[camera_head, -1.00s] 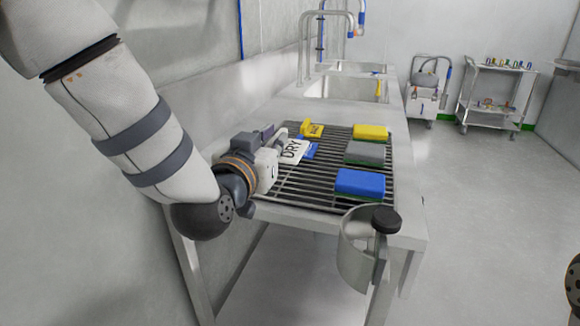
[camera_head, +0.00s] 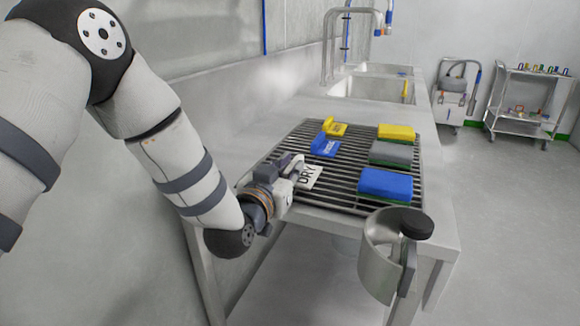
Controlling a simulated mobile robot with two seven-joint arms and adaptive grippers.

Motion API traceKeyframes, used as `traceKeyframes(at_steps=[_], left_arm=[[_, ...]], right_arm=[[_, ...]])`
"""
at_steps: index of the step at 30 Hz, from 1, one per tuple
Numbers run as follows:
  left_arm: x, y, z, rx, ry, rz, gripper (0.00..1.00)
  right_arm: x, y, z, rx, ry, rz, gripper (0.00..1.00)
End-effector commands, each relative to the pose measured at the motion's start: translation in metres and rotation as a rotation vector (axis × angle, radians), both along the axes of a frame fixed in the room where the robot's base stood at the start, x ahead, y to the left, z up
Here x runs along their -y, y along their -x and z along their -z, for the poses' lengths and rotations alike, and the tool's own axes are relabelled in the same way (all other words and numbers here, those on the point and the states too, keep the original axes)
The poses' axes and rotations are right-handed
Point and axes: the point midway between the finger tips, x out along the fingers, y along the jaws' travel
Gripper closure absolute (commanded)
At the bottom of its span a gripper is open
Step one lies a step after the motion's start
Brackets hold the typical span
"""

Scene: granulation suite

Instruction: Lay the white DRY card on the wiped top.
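The white DRY card (camera_head: 309,177) is at the left part of the slatted rack, its lettering facing up toward me and tilted. My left gripper (camera_head: 293,168) reaches in from the left and is shut on the card's left side; its fingers are small and partly hidden by the wrist. Whether the card touches the slats is unclear. The steel bench top (camera_head: 296,108) shows bare to the left of and behind the rack. My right gripper is out of view.
A blue card (camera_head: 325,147) and a yellow card (camera_head: 335,128) stand behind on the rack (camera_head: 337,178). Yellow (camera_head: 396,132), grey (camera_head: 391,152) and blue (camera_head: 385,184) sponges lie at its right. A steel holder (camera_head: 379,255) hangs at the front edge. A sink (camera_head: 372,88) lies beyond.

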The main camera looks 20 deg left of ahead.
Motion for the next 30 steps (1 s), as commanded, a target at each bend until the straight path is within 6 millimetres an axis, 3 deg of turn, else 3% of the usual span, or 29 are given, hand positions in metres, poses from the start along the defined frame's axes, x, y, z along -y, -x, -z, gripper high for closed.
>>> traceKeyframes(at_steps=[13, 24, 30], left_arm=[[0.0, 0.003, -0.007, 0.002, 0.0, 0.0, 0.67], [-0.003, 0.086, -0.011, 0.001, 0.0, 0.002, 0.67], [-0.005, 0.115, -0.011, 0.0, 0.0, 0.001, 0.67]], right_arm=[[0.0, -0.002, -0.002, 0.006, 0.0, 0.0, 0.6], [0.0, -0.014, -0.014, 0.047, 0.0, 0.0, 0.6], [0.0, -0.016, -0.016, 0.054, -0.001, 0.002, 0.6]])
